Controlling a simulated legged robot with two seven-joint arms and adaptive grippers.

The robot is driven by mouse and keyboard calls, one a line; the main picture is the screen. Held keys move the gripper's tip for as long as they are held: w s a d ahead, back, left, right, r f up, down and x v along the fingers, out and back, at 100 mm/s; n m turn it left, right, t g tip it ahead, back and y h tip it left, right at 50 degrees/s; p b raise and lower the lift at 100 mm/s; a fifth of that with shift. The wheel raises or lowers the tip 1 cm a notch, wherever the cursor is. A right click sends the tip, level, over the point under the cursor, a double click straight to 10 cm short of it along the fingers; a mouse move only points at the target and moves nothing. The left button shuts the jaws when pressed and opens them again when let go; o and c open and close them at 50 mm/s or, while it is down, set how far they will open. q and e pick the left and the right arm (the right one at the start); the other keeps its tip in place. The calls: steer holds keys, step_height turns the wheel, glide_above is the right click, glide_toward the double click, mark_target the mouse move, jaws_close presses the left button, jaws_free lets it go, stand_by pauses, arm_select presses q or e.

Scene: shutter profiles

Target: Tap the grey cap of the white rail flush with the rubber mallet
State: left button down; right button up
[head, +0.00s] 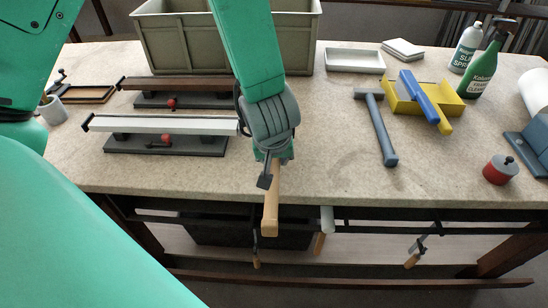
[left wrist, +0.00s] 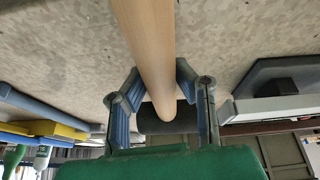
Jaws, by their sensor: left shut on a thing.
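The white rail (head: 165,124) lies on a dark fixture with a red knob on the table at left, a black piece (head: 87,122) on its left end. Its right end is partly hidden behind my left gripper (head: 271,162) in the head view. In the left wrist view the rail (left wrist: 275,107) is at right, with a grey end piece (left wrist: 227,109) beside a finger. My left gripper is shut on the mallet's wooden handle (head: 270,208). The dark mallet head (left wrist: 160,119) shows beyond the fingers; I cannot tell whether it touches the cap. My right gripper is not in view.
A brown rail (head: 185,83) lies on another fixture behind. A grey crate (head: 185,45) stands at the back. A grey T-shaped tool (head: 381,130), a yellow tray (head: 455,98), bottles and a red tin (head: 497,172) are at right.

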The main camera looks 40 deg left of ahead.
arm_select(q)
steer(key=shift+a+f, duration=0.2)
steer(key=shift+a, duration=0.85)
steer(key=s+a, duration=0.1)
steer(key=a, duration=0.1)
steer(key=shift+s+a+b, duration=0.3)
steer(key=shift+s+a, duration=0.1)
steer(key=shift+d+r, duration=0.1)
steer(key=shift+d, duration=0.25)
steer(key=d+p, duration=0.1)
steer(key=d, duration=0.1)
steer(key=w+d+r+p, duration=0.1)
steer(key=shift+p, duration=0.35)
steer(key=shift+w+d+f, duration=0.1)
steer(key=shift+f, duration=0.1)
steer(key=shift+a+f, duration=0.15)
steer(key=shift+a, duration=0.45)
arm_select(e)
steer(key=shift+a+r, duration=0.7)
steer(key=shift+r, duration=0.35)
